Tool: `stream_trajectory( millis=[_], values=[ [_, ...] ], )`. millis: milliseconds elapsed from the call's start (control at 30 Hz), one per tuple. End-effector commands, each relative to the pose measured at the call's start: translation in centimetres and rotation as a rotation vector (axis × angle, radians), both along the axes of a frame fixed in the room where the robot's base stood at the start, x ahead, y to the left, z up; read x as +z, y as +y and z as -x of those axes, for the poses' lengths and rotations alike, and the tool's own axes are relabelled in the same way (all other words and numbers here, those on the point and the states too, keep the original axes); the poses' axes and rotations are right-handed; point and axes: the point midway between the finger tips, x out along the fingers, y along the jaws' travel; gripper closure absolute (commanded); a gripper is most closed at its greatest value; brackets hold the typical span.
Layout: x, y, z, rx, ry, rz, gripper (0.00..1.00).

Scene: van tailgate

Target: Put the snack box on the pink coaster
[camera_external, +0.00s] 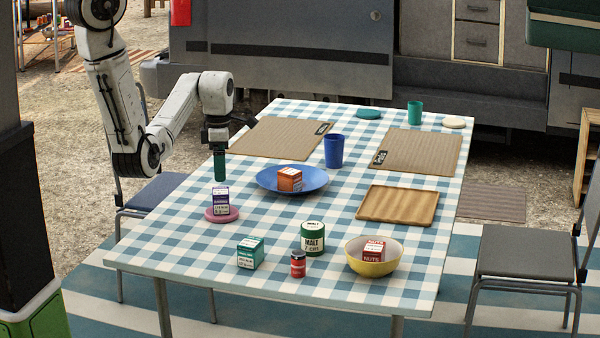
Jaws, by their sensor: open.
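A small purple-and-white box (221,199) stands upright on the pink coaster (221,216) at the left of the table. Other small boxes are an orange one (289,180) in a blue plate (312,184), a teal one (250,253) on the cloth, and a red one labelled NUTS (373,250) in a yellow bowl (377,268). I cannot tell which is meant by the snack box. My gripper (219,174) is open and points down, just above the purple-and-white box in the picture. Nothing shows held in it.
A green MALT tin (312,238) and a small red jar (298,264) stand near the front. A blue cup (333,151), a wooden tray (398,205), brown placemats (419,151) and a green cup (414,112) lie farther right and back. The left front of the checked table (160,245) is clear.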

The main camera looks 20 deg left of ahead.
Motion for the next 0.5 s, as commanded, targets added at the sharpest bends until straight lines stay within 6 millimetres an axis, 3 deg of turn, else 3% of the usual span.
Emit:
stream_trajectory(
  millis=[200, 500],
  values=[
    [2.1, 0.0, 0.0, 0.000, -0.001, 0.000, 0.11],
    [2.0, 0.8, 0.5, -0.061, -0.005, -0.014, 0.11]
  ],
)
